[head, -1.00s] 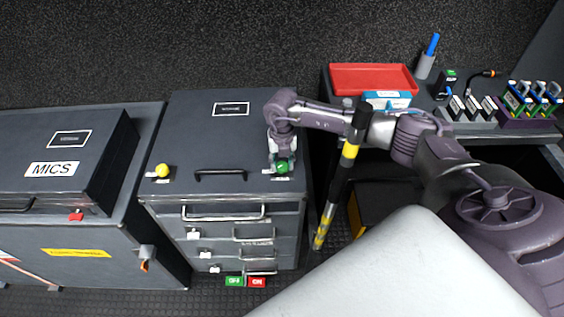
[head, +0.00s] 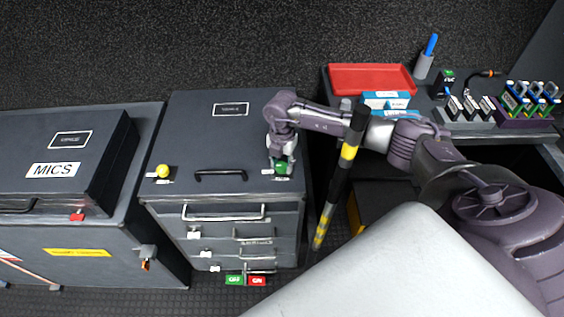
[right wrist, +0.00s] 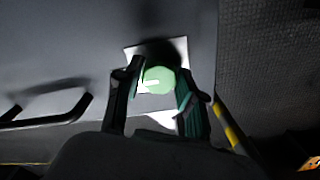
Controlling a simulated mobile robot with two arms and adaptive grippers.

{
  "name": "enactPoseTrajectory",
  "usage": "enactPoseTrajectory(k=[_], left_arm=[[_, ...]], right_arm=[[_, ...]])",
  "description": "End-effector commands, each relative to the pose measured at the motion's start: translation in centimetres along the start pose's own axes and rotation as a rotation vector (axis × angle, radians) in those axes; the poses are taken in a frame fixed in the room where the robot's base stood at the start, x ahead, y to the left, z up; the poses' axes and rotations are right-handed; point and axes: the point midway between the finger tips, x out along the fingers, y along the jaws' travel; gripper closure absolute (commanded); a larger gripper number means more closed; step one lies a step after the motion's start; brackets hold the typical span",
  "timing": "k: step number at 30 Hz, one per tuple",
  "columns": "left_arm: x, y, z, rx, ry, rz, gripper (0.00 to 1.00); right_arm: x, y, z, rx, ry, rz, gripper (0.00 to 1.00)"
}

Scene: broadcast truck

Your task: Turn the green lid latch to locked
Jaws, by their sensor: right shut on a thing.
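The green lid latch (head: 283,169) is a round knob on the front right of the grey cabinet's lid (head: 225,135). My right gripper (head: 282,163) reaches down onto it from above and is shut on it. In the right wrist view the green latch (right wrist: 160,80) sits between the two fingers of the right gripper (right wrist: 158,92). A white pointer mark on the knob points left there. A white plate lies around the knob, partly shadowed and hidden by the fingers. My left gripper is not in view.
A yellow knob (head: 162,171) and a black lid handle (head: 220,175) are left of the latch. A black and yellow pole (head: 342,177) stands to the right, close to my forearm. A red tray (head: 371,78) lies on the shelf behind. A MICS case (head: 90,150) is far left.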

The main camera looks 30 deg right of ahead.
Motion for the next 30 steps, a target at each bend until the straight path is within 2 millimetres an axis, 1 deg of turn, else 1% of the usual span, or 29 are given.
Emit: enactPoseTrajectory(k=[11, 12, 16, 17, 26, 30], left_arm=[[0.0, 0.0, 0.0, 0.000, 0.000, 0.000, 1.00], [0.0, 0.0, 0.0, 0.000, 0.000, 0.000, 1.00], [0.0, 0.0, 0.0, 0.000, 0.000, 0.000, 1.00], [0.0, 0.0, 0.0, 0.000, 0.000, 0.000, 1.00], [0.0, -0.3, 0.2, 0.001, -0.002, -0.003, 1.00], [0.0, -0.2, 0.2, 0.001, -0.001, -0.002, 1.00]], right_arm=[[-0.1, 0.1, 0.1, 0.008, -0.002, 0.003, 0.96], [-0.1, 0.1, 0.1, 0.008, -0.002, 0.003, 0.60], [-0.1, 0.1, 0.1, 0.007, -0.002, 0.002, 0.38], [-0.1, 0.1, 0.1, 0.006, -0.002, 0.002, 0.36], [-0.1, 0.0, 0.0, 0.005, -0.001, 0.001, 0.36], [-1.4, 0.1, 0.1, 0.004, -0.002, 0.003, 0.36]])
